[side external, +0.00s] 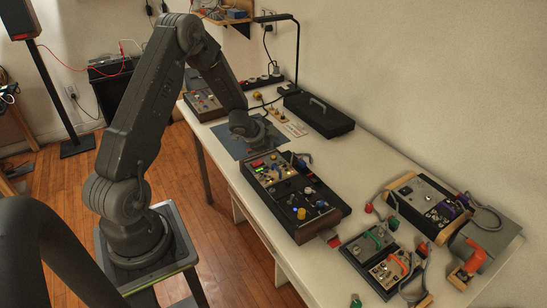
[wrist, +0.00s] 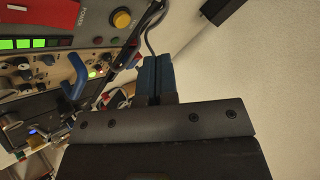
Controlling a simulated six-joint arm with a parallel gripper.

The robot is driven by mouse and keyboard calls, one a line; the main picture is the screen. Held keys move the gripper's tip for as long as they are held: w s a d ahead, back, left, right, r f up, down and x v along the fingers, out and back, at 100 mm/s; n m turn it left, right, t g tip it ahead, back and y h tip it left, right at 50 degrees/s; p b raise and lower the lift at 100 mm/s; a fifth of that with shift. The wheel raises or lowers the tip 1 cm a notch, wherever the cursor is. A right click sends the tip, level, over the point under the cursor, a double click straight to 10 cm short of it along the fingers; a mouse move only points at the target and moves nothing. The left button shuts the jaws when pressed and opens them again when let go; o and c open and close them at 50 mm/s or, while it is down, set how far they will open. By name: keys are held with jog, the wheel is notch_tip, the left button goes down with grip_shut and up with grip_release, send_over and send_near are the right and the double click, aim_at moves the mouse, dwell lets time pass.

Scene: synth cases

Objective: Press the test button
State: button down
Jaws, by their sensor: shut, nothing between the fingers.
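The control panel (side external: 270,172) is a dark, wood-sided box on the white table, with knobs, switches and small lights. In the wrist view a round yellow button (wrist: 122,19) sits on the panel's grey face, beside a red patch with lettering. I cannot read a test label on any button. My gripper (wrist: 158,58) has blue fingertips, which are together and empty. They are right of the yellow button and lower in the wrist view, apart from it in the picture. In the side view my gripper (side external: 262,138) is over the far end of the panel, its fingertips hard to make out.
A blue lever (wrist: 75,75) stands up from the panel beside lit green windows (wrist: 22,44). A black case (side external: 318,115) lies behind the panel. Other instrument boxes (side external: 425,203) with cables stand at the right.

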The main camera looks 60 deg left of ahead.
jog(key=shift+f, duration=1.2)
jog(key=shift+f, duration=0.1)
dwell(1.1)
jog(key=shift+f, duration=0.3)
jog(key=shift+f, duration=0.4)
dwell(0.6)
jog(key=shift+r, duration=0.8)
jog(key=shift+r, duration=2.55)
